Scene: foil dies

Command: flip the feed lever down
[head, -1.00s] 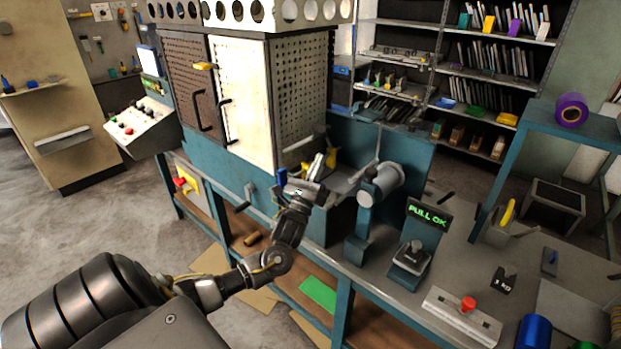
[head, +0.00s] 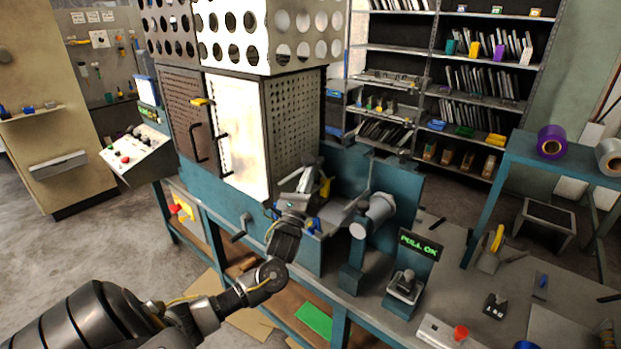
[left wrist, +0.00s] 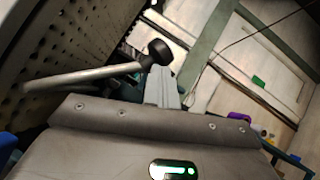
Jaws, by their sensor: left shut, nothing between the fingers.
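The feed lever shows in the left wrist view as a pale grey rod (left wrist: 90,75) with a black ball knob (left wrist: 158,51). It slants slightly up to the right beside the perforated panel. My left gripper (head: 308,174) is at the lower right corner of the cabinet in the head view, where it and the lever overlap and are hard to separate. In the left wrist view its shut, empty fingers (left wrist: 161,86) are close to the knob, which appears just above them. I cannot tell whether they touch. My right gripper is not in view.
The perforated cabinet (head: 235,130) stands close behind the gripper. A grey cylinder on a stand (head: 373,216) is to its right, with a PULL OK sign (head: 417,245) farther right. Shelves (head: 470,90) stand behind.

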